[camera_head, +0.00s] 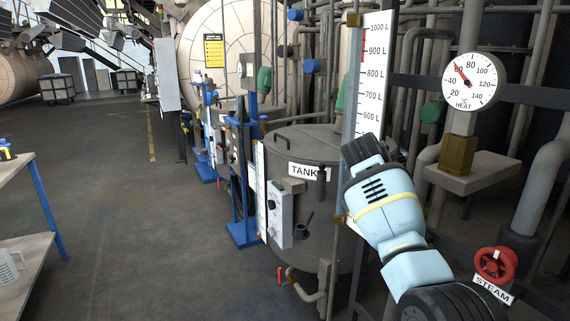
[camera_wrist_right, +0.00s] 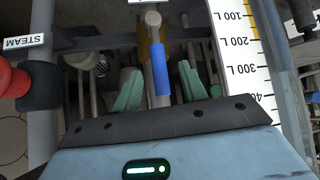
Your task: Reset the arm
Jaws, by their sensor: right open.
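My right arm (camera_head: 385,200), light blue and black, reaches up from the lower right in the head view, in front of the tank and the level scale. Its fingers are hidden there. In the right wrist view my right gripper (camera_wrist_right: 159,69) is open, with its two green fingers apart. A blue lever handle (camera_wrist_right: 160,68) shows between the fingers, in front of a brass-coloured fitting (camera_wrist_right: 145,45). I cannot tell whether the fingers touch it. My left gripper is not in view.
A red STEAM wheel (camera_head: 495,265) and a heat gauge (camera_head: 469,81) are at the right. The grey tank (camera_head: 300,150) and level scale (camera_head: 372,75) stand close to the arm. A table (camera_head: 25,265) is at the left. The floor between is clear.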

